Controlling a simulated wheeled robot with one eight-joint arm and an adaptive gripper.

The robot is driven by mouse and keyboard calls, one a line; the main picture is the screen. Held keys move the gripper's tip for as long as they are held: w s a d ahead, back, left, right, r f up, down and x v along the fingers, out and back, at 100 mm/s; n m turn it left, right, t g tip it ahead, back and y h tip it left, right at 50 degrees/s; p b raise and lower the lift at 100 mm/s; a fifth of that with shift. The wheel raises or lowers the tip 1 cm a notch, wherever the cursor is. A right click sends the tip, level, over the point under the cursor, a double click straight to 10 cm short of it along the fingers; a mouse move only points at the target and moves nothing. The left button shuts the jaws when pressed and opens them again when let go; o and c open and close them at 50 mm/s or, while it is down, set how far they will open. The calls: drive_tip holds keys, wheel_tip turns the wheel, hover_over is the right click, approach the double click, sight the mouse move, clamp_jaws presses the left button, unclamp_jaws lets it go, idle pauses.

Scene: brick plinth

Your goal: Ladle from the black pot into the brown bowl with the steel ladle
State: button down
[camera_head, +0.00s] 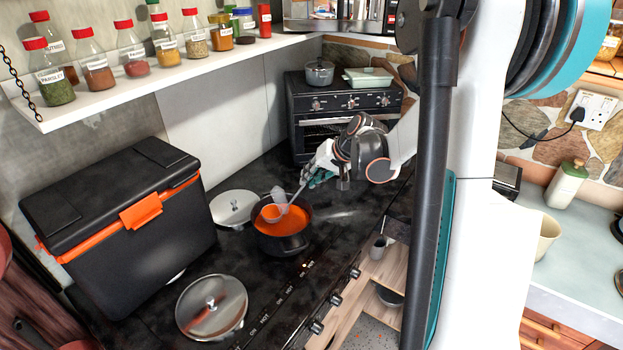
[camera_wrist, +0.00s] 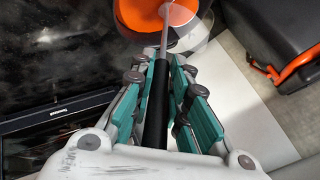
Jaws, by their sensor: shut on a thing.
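The black pot (camera_head: 287,247) stands on the dark stove top and holds orange soup. The soup also shows at the top of the wrist view. My gripper (camera_head: 318,176) is behind and to the right of the pot, above the stove. In the wrist view its teal-padded fingers (camera_wrist: 164,85) are closed around the black handle of the steel ladle (camera_wrist: 156,112). The ladle slants down toward the pot, and its bowl end (camera_head: 272,212) is at the pot's left side, with orange in or behind it. I cannot make out the brown bowl.
A black cooler box (camera_head: 125,225) with an orange latch stands left of the pot. One lid (camera_head: 233,208) lies between them; a glass lid (camera_head: 211,307) lies in front. A small oven (camera_head: 345,115) stands behind. A spice shelf (camera_head: 170,78) overhangs the left.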

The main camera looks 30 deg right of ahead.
drive_tip(key=shift+r+p, duration=2.3)
drive_tip(key=shift+r, duration=1.75)
